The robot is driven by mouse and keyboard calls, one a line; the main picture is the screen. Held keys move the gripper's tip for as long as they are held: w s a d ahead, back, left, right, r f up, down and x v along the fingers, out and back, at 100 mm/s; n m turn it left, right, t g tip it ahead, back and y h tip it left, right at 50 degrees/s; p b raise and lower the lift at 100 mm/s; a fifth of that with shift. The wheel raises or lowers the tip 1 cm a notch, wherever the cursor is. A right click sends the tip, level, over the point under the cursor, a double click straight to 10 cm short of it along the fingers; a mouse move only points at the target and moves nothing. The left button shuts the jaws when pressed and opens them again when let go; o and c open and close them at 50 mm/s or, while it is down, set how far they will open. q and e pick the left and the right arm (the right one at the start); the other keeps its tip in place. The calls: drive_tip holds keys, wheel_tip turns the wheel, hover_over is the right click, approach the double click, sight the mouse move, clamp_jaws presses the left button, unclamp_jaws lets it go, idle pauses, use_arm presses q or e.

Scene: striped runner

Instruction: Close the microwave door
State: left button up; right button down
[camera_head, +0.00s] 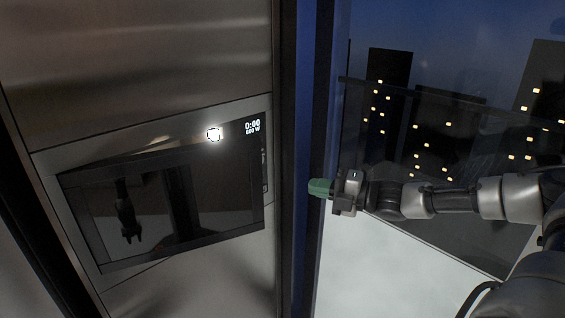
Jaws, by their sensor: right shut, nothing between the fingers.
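The microwave (92,262) is built into a steel cabinet front at the left. Its dark glass door (195,205) sits at a slight angle to the frame and seems a little ajar, but I cannot tell the gap exactly. A dark arm and gripper shape in the glass looks like a reflection. My right gripper (320,187), with green fingertips, is shut and empty. It points left, to the right of the door and apart from it in the picture. My left gripper is not directly in view.
A dark vertical post (298,120) stands between the cabinet and a window with a night skyline (440,140). A pale surface lies below the window.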

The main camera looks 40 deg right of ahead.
drive_tip(key=p, duration=0.5)
approach(260, 169)
drive_tip(key=a, duration=0.4)
drive_tip(key=w+p, duration=0.1)
drive_tip(key=w, duration=0.1)
drive_tip(key=w+p, duration=0.1)
drive_tip(key=w, duration=0.1)
drive_tip(key=shift+w+a+r, duration=0.1)
drive_tip(key=shift+w+r, duration=0.05)
drive_tip(key=shift+r, duration=0.05)
drive_tip(key=shift+w+d+f+p, duration=0.15)
drive_tip(key=shift+w+d+p, duration=0.1)
drive_tip(key=shift+w+p, duration=0.35)
drive_tip(key=shift+w, duration=0.1)
drive_tip(key=shift+d+f, duration=0.1)
